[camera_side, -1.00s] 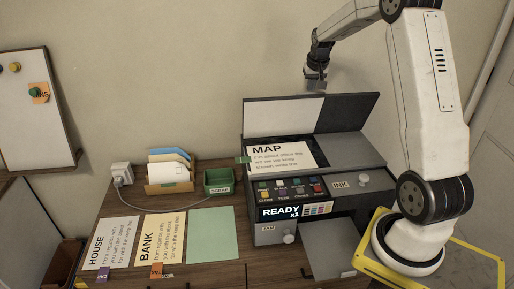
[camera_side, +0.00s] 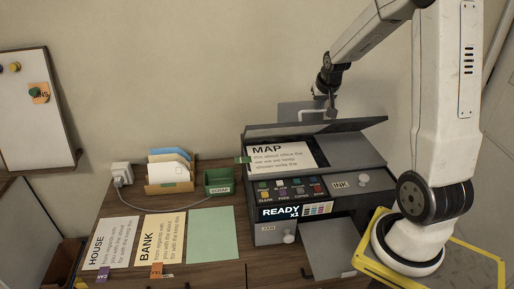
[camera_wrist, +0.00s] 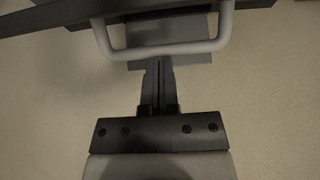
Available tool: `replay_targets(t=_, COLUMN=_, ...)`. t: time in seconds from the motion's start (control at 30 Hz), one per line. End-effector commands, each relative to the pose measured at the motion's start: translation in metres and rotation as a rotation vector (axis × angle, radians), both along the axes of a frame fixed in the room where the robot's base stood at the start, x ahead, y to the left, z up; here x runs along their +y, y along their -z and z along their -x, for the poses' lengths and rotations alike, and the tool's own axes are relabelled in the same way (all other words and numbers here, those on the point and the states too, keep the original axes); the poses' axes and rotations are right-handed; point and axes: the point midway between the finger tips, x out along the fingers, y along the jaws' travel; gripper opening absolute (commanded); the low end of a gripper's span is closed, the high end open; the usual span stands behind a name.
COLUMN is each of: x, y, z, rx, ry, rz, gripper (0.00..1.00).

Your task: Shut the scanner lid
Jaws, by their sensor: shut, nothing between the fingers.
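A MAP sheet (camera_side: 280,156) lies on the scanner bed beneath. My gripper (camera_wrist: 158,65) is shut and empty behind the lid's raised edge; its fingertips are hard to make out in the side view. In the wrist view the pale U-shaped handle (camera_wrist: 162,53) crosses just above the fingers, on the lid's dark edge (camera_wrist: 60,18). Whether the fingers touch the handle or lid cannot be told.
The scanner's front has a button panel, a READY display (camera_side: 280,212), an INK door (camera_side: 350,183) and a JAM door (camera_side: 275,231). To the left are a green SCRAP bin (camera_side: 218,181), an envelope holder (camera_side: 169,188) and several sheets. The wall is close behind.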

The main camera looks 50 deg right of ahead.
Motion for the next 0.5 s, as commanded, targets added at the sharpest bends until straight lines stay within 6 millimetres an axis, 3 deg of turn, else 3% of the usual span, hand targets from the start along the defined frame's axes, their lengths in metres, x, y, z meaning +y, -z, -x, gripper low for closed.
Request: replay_targets(t=0.5, x=0.022, y=0.021, z=0.020, rx=-0.013, ry=-0.005, rz=0.002, gripper=0.00)
